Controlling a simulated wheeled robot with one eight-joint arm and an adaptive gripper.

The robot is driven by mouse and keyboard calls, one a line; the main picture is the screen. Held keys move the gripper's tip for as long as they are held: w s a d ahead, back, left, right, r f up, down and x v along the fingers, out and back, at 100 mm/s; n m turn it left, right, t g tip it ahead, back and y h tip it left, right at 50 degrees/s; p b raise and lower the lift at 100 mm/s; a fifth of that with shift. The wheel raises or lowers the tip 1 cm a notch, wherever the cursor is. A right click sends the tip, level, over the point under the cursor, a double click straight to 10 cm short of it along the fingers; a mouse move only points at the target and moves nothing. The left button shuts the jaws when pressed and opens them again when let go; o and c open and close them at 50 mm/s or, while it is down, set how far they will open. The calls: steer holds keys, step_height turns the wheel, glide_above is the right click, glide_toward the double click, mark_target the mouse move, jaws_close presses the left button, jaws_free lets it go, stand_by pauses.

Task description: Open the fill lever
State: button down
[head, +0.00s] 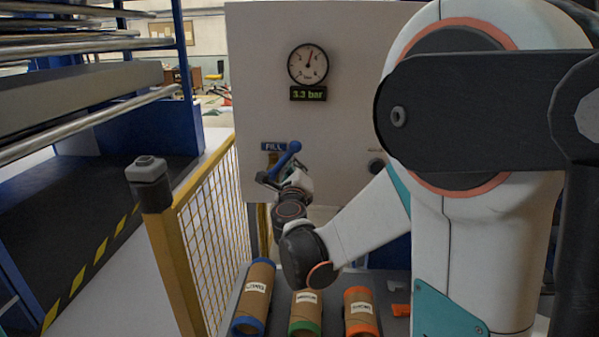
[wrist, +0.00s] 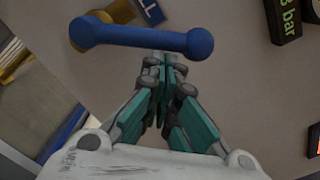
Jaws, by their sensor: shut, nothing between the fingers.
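The fill lever (head: 286,158) is a blue handle with rounded ends on the light panel, below the blue FILL label (head: 272,146). In the head view it slants up to the right. In the wrist view the lever (wrist: 140,35) lies across the picture, just beyond my fingertips. My gripper (head: 270,181) is at the lever's lower side; it also shows in the wrist view (wrist: 163,65), with its teal fingers together and nothing between them. The fingertips look very near the lever's bar; I cannot tell whether they touch. The brass fitting (wrist: 105,17) behind the lever is partly hidden.
A round gauge (head: 308,64) sits above a display (head: 308,93) reading 3.3 bar. Three cardboard tubes with blue, green and orange ends (head: 305,312) lie below my arm. A yellow mesh fence (head: 208,220) stands at left. My arm hides the panel's right side.

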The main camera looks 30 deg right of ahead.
steer(key=shift+w+a+r+p, duration=0.25)
steer(key=shift+a+r, duration=0.15)
steer(key=shift+r, duration=0.2)
steer(key=shift+w+a+r+p, duration=0.25)
steer(key=shift+a+r, duration=0.1)
steer(key=shift+r, duration=0.2)
steer(key=shift+w+a+r+p, duration=0.35)
steer(key=shift+w+a+r, duration=0.3)
steer(key=shift+a, duration=0.2)
steer(key=s+d, duration=0.2)
steer(key=s, duration=0.1)
steer(key=shift+s+d, duration=0.3)
steer(key=p, duration=0.1)
glide_toward(297, 152)
steer(key=shift+v, duration=1.2)
